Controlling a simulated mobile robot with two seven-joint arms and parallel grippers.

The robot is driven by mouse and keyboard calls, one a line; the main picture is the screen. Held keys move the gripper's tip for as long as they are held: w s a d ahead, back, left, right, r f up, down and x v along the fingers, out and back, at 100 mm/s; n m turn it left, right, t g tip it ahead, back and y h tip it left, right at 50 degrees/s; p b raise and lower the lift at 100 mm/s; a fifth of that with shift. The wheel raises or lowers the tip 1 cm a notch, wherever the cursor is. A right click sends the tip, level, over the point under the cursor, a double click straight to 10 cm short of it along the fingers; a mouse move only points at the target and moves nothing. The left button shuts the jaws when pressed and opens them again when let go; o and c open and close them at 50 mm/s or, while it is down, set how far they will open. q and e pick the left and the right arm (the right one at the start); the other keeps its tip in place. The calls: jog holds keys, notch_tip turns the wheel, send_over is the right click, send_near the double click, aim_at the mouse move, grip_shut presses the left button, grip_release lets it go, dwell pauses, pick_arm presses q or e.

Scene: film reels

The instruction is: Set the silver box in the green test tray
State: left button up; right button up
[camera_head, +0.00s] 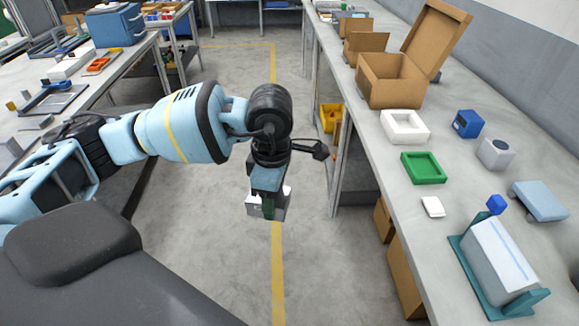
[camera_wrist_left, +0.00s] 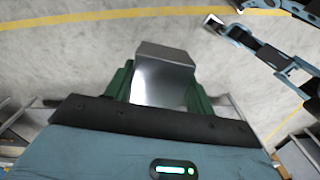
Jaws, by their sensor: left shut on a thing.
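My left gripper (camera_head: 268,186) is shut on the silver box (camera_head: 280,208) and holds it above the floor, left of the right-hand bench. The left wrist view shows the shiny box (camera_wrist_left: 163,75) between the green fingers of the left gripper (camera_wrist_left: 165,88). The gripper covers part of the box. The green test tray (camera_head: 424,180) lies on the right-hand bench, well to the right of the gripper. It is a shallow square tray and looks empty.
The bench (camera_head: 390,195) edge lies between the box and the tray. Near the tray are a white tray (camera_head: 404,138), a small white block (camera_head: 432,207), a blue box (camera_head: 467,123) and a grey box (camera_head: 495,153). An open cardboard box (camera_head: 390,93) stands farther back.

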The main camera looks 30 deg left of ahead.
pick_arm(q)
jog(key=m, duration=0.3)
jog(key=s+d+m, duration=0.1)
jog(key=shift+s+f+m, duration=0.1)
jog(key=shift+f+m, duration=0.15)
jog(key=shift+m, duration=0.05)
jog(key=s+d+f+m, duration=0.1)
jog(key=s+d+m, duration=0.2)
jog(key=m, duration=1.4)
jog(key=shift+s+f, duration=0.15)
jog(key=shift+s, duration=0.9)
jog(key=shift+w+d, duration=0.15)
